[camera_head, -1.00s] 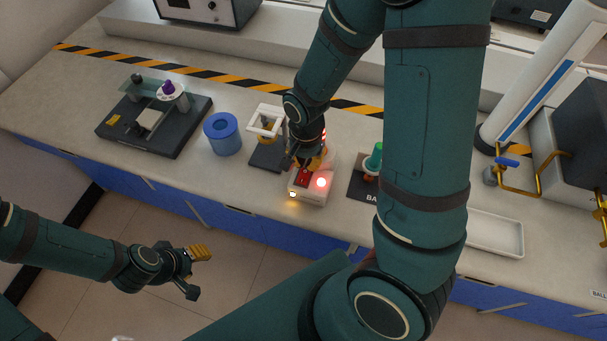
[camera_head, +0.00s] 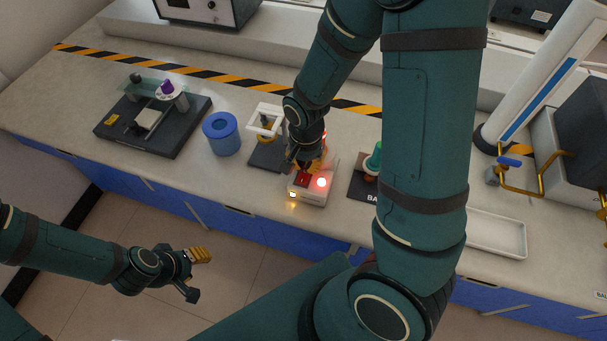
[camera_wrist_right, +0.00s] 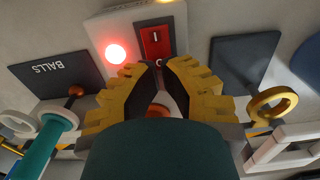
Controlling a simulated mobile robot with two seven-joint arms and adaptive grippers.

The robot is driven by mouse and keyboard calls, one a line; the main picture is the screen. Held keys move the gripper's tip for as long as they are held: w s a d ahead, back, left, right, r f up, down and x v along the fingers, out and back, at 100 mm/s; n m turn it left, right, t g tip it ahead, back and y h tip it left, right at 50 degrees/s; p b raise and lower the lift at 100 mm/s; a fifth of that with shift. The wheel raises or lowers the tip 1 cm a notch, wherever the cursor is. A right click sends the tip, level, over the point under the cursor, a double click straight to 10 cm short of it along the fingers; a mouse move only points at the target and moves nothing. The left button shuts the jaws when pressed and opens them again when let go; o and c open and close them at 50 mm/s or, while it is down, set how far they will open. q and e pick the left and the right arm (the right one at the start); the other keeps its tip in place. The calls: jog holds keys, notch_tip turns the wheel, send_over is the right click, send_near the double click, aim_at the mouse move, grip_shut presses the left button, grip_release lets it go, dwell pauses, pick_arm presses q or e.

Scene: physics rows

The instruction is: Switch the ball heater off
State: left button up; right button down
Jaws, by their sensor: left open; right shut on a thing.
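The ball heater (camera_head: 313,195) is a pale box on the bench with a red rocker switch (camera_head: 302,180), a glowing red lamp (camera_head: 321,182) and a small amber light at its front. In the right wrist view the switch (camera_wrist_right: 154,42) shows its "I" end; the "O" end is partly covered by the fingers. My right gripper (camera_wrist_right: 160,68) has its tips close together at that end; contact with the switch is unclear. An orange-brown thing (camera_wrist_right: 158,110) shows between its fingers. My left gripper (camera_head: 196,275) is open and empty in front of the bench.
A dark "BALLS" plate (camera_wrist_right: 58,70) with a green-topped stand is right of the heater in the head view. A dark stand with a ring (camera_head: 267,125) and a blue cup (camera_head: 221,134) are left. A white tray (camera_head: 495,234) lies further right.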

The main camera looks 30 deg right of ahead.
jog(key=shift+r+p, duration=3)
jog(key=shift+r, duration=0.55)
